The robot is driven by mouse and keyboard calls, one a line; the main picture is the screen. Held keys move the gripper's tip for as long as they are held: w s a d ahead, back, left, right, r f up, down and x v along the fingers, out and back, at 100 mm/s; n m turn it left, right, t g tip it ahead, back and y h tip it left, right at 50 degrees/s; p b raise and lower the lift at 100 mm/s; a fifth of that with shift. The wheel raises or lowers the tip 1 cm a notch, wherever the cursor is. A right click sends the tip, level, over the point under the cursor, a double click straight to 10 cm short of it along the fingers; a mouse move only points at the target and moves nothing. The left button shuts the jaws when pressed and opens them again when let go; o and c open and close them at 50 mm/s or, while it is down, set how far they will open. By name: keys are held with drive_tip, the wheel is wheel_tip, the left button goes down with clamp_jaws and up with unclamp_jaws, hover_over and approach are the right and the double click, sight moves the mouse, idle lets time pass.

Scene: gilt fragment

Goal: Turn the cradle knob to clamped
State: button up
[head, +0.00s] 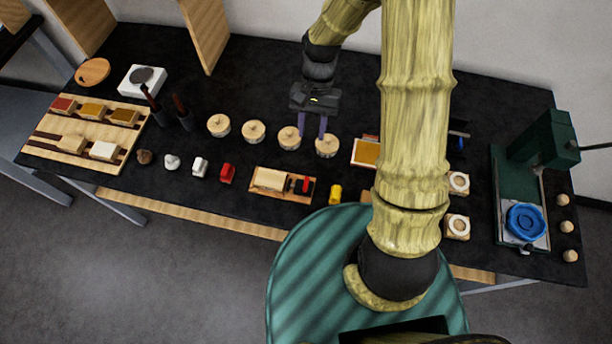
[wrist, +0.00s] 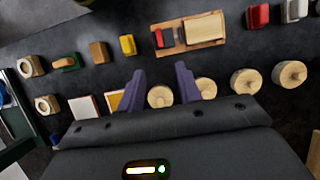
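The cradle is a wooden board (head: 261,189) near the table's front edge, also in the wrist view (wrist: 204,47). A pale block (head: 271,179) lies on it. A small red part (head: 304,186) sits on a dark patch at the board's right end, and shows in the wrist view (wrist: 159,38). It looks like the knob; its setting cannot be read. My gripper (head: 314,131) is open and empty, fingers pointing down, farther back than the cradle, above the row of round wooden lidded pots. In the wrist view my fingers (wrist: 161,84) are apart, with a pot (wrist: 160,96) seen between them.
Several round pots (head: 253,131) stand behind the cradle. A red block (head: 227,173) is left of it and a yellow one (head: 335,194) right. A green press (head: 543,140) stands at the right, a wooden rack (head: 77,147) at the left. My arm hides part of the table.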

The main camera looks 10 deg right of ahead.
drive_tip(key=shift+w+d+f, duration=0.1)
drive_tip(key=p, duration=0.4)
approach(306, 182)
drive_tip(key=x, duration=0.9)
clamp_jaws()
